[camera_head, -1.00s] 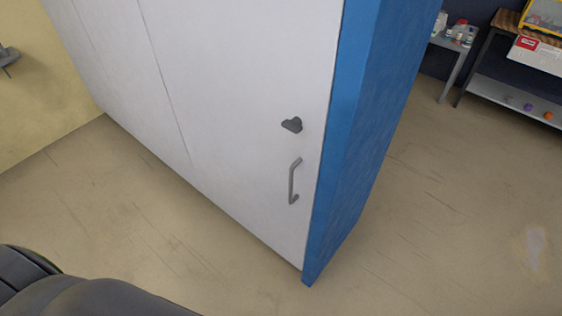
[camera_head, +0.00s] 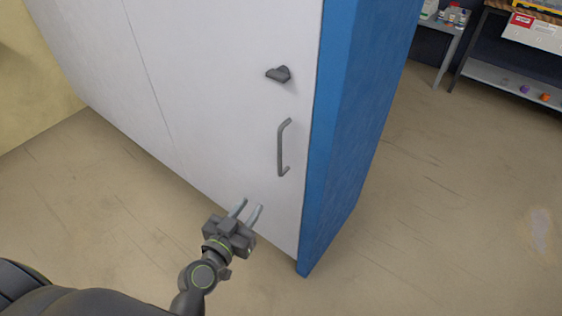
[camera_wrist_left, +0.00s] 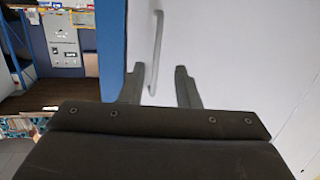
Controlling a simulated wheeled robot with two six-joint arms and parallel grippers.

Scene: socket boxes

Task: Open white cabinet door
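The white cabinet door (camera_head: 220,110) is shut, with a blue side panel (camera_head: 340,130) at its right. A grey bar handle (camera_head: 281,148) stands upright near the door's right edge, below a dark knob-like latch (camera_head: 279,74). My left gripper (camera_head: 247,211) is open and empty, below and left of the handle and apart from it. In the left wrist view the handle (camera_wrist_left: 157,45) shows beyond the gap between the open fingers (camera_wrist_left: 158,88). My right gripper is not in view.
A yellowish wall (camera_head: 45,75) is at the left. Shelving (camera_head: 510,78) with small items and a small table (camera_head: 445,35) stand at the back right. The floor around the cabinet is clear.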

